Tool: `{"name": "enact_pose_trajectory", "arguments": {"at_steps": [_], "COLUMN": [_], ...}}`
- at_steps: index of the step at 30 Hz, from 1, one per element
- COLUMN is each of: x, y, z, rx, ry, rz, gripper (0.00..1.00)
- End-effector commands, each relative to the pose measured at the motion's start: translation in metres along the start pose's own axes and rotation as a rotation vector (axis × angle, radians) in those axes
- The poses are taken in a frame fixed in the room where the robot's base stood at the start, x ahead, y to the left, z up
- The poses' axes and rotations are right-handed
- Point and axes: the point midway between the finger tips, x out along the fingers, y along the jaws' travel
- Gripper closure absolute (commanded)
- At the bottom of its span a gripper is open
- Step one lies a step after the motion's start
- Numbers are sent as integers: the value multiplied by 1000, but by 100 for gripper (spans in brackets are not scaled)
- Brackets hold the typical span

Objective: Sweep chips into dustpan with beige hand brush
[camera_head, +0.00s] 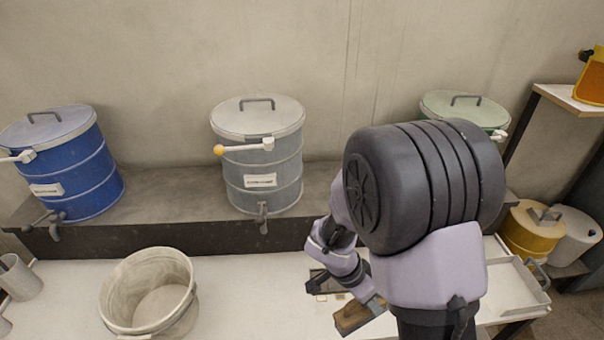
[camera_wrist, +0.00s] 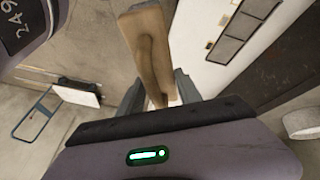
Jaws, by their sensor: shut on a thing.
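My gripper (camera_wrist: 158,92) is shut on the beige hand brush (camera_wrist: 150,45), with one grey finger on each side of its wooden handle. The brush also shows in the head view (camera_head: 353,316), low over the white bench and tilted. Its bristles cannot be made out. A dark flat thing (camera_head: 322,284), perhaps the dustpan, lies just behind the brush, partly hidden by my arm. Small pale pieces (camera_head: 321,298) beside it may be chips; they are too small to be sure.
A large pale bucket (camera_head: 152,290) stands on the white bench (camera_head: 240,290) to the left, with clear bench between it and the brush. A blue drum (camera_head: 65,165) and a grey drum (camera_head: 260,155) stand on the shelf behind. A metal tray (camera_head: 520,288) is at the right.

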Motion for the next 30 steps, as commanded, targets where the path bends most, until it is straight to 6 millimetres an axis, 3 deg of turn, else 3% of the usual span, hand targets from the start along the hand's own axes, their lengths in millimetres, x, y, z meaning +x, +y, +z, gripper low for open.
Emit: {"name": "enact_pose_trajectory", "arguments": {"at_steps": [6, 12, 22, 27, 30], "x": [-41, -70, -86, -85, -71], "y": [-20, -34, -41, -41, -33], "z": [-32, -48, -54, -54, -46], "rx": [-495, -757, -897, -896, -895], "ry": [111, 166, 193, 193, 200], "rz": [-212, -319, -373, -371, -358], "gripper": [100, 100, 100, 100, 100]}}
